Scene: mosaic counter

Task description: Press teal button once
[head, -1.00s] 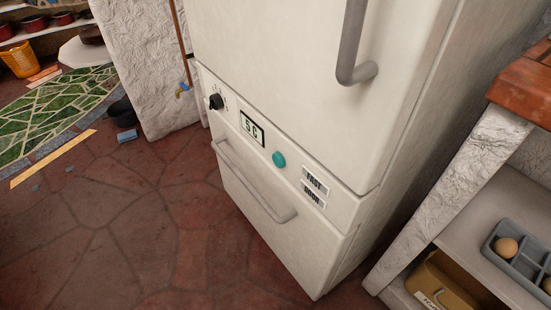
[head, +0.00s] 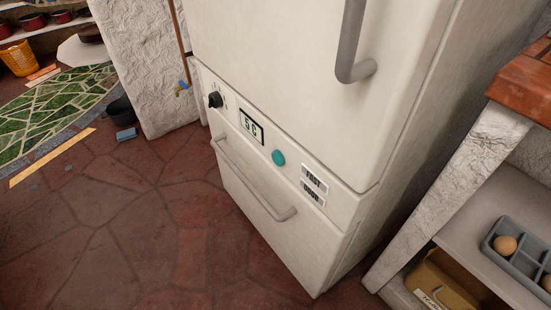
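The round teal button (head: 278,157) is on the front panel of a cream fridge (head: 290,70), between the upper door and the lower drawer. Left of it are a small display reading "5C" (head: 251,127) and a black knob (head: 215,100). Right of it are two labels, "FAST" (head: 315,179) and "DOOR" (head: 313,193). Nothing covers the button. Neither of my grippers is in view.
A grey handle (head: 352,50) sticks out from the upper door, and a bar handle (head: 255,180) from the drawer. A shelf unit with an egg tray (head: 518,255) stands at the right. The stone floor (head: 130,230) in front of the fridge is clear.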

